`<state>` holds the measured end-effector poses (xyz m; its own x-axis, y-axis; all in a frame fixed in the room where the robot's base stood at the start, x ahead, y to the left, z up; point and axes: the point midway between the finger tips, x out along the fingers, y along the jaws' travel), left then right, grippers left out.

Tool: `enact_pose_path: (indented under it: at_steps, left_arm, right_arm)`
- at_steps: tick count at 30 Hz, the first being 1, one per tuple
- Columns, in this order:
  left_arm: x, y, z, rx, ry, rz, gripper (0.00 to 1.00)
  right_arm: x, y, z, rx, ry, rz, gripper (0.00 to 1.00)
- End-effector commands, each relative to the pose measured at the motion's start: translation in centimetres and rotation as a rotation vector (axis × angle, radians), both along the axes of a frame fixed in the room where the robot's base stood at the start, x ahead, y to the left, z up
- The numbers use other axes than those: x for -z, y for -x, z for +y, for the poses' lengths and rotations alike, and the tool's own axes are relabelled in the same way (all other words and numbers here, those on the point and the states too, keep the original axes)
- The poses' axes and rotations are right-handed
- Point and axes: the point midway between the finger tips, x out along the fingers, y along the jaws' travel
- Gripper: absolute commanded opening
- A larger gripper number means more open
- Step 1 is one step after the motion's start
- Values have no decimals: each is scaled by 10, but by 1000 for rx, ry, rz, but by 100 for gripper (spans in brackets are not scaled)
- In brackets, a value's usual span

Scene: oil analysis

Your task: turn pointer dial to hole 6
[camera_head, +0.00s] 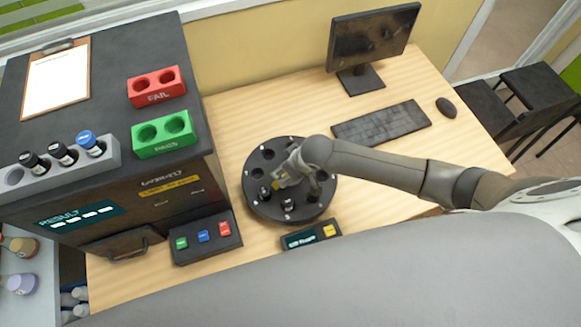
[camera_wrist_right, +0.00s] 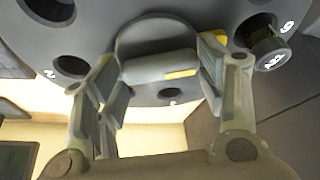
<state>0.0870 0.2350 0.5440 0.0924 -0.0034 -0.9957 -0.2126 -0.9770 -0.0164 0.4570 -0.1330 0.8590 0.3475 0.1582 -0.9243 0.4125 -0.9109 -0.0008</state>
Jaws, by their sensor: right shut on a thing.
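The round black dial (camera_head: 262,208) lies on the wooden desk, with holes around its rim. It also shows in the wrist view (camera_wrist_right: 110,25), where a numeral 2 is near a left hole and a numeral that may be 6 or 9 is at the upper right. The grey pointer knob (camera_wrist_right: 158,66) with a yellow mark is at the dial's centre. My right gripper (camera_wrist_right: 158,78) has its fingers on both sides of the knob and is shut on it; in the head view it hides much of the knob. My left gripper is not in view.
A button box (camera_head: 206,238) and small display (camera_head: 311,235) stand in front. The analyser (camera_head: 110,120) is left; keyboard (camera_head: 381,124) and monitor (camera_head: 371,42) are behind right.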

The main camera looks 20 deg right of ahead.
Motion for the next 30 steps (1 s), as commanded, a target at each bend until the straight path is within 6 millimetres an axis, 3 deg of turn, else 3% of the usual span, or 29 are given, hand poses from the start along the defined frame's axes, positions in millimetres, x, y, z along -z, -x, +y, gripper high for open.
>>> enact_pose_path:
  at_steps: [2,3,7,20,30]
  left_arm:
    - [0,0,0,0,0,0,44]
    - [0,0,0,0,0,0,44]
    - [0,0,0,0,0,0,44]
    - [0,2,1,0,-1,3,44]
    - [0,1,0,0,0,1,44]
  right_arm:
    - [0,-1,0,-1,1,-3,40]
    - [0,-1,0,-1,1,-3,68]
    - [0,-1,0,-1,1,-2,85]
    - [-3,1,0,-2,0,-2,86]
    - [-45,17,-8,-2,-1,-3,86]
